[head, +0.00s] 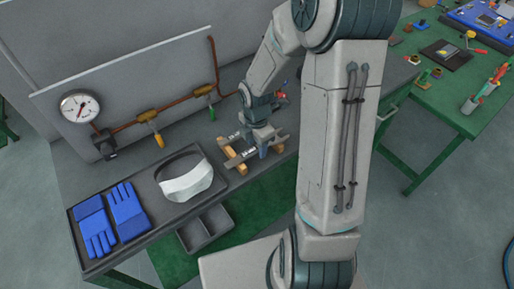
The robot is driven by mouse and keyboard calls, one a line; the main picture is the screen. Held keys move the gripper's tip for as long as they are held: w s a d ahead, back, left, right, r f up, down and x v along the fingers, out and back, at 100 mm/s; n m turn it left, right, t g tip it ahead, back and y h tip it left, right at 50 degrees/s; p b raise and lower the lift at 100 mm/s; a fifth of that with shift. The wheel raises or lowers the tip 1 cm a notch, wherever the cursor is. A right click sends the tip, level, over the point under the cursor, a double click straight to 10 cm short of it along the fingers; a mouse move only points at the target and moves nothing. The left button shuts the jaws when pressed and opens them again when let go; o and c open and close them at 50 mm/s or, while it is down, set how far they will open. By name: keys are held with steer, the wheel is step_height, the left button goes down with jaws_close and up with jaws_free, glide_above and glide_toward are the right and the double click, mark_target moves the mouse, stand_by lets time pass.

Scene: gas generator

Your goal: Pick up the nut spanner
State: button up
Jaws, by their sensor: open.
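A slim grey metal tool, which looks like the nut spanner (243,158), lies across tan wooden blocks (225,143) on the grey workbench. It is small in the head view and my gripper partly hides it. My gripper (263,151) points down at the right part of the tool and blocks. It is open. I cannot tell whether its fingers touch the tool or stand around it.
A grey tray (168,218) with blue gloves (110,215) and a white visor (187,183) lies to the left. A pressure gauge (79,106) and copper pipe (123,126) with valves stand behind. A green table (440,110) with small items is at the right.

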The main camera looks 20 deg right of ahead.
jaws_close()
steer(key=shift+r, duration=0.1)
